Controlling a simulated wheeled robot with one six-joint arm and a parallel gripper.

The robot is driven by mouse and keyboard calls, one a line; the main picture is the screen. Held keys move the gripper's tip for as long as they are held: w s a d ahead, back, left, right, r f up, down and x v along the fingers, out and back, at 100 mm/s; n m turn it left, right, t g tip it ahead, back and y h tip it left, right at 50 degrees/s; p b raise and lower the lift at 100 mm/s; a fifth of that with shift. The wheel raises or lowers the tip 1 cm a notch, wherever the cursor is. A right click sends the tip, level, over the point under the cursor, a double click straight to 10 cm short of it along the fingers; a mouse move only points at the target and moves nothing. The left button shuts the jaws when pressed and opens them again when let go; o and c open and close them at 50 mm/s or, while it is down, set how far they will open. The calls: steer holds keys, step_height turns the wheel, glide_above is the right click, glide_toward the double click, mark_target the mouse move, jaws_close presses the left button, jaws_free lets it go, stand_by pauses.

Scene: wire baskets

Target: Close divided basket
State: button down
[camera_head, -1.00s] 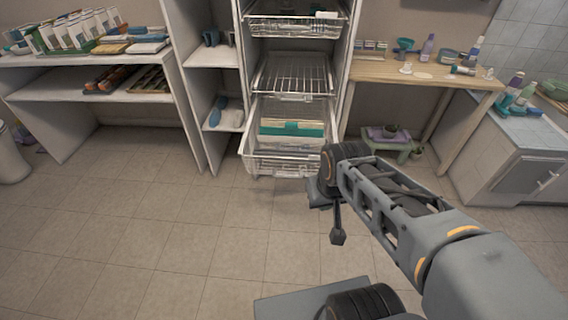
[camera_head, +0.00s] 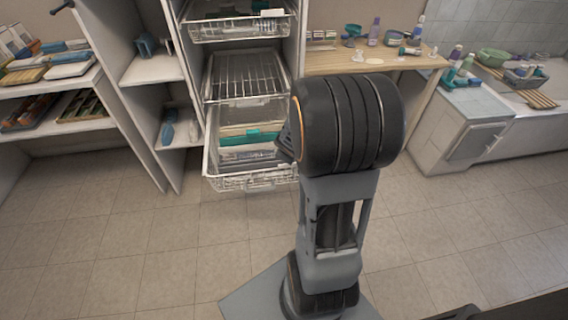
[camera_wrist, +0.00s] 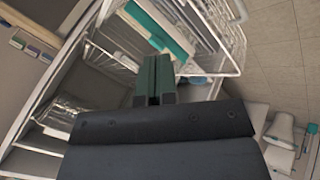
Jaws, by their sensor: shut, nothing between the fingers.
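A white wire basket (camera_head: 228,183) sits lowest in the tall white rack and stands well out past its front. It holds teal, cream and grey flat items; I cannot clearly make out its dividers. It also shows in the wrist view as white wire mesh (camera_wrist: 231,40) at the top. My gripper (camera_wrist: 153,78) is shut and empty, its dark green fingers pointing toward the basket and its teal contents. I cannot tell whether the fingertips touch it. In the head view my arm's large dark joint hides most of the gripper and covers the space right of the basket.
Above are an empty wire basket (camera_head: 243,80) and a top wire basket (camera_head: 238,27) with small items. White shelves (camera_head: 152,70) stand left; a wooden table (camera_head: 375,58) with bottles stands right. The tiled floor (camera_head: 150,240) in front is clear.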

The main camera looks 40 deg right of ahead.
steer(key=d+f+n+y+p, duration=0.1)
steer(key=d+f+n+y, duration=0.15)
steer(key=f, duration=0.25)
steer(key=n+t+y+b, duration=0.1)
steer(key=n+y, duration=0.2)
steer(key=n, duration=0.1)
glide_toward(278, 171)
step_height(278, 171, down, 4)
steer(key=a, duration=0.1)
steer(key=shift+w+d+r+m, duration=0.1)
steer(key=shift+w+d+m, duration=0.05)
steer(key=shift+w, duration=0.4)
steer(key=shift+w+d+r+m, duration=0.1)
steer(key=shift+w, duration=0.45)
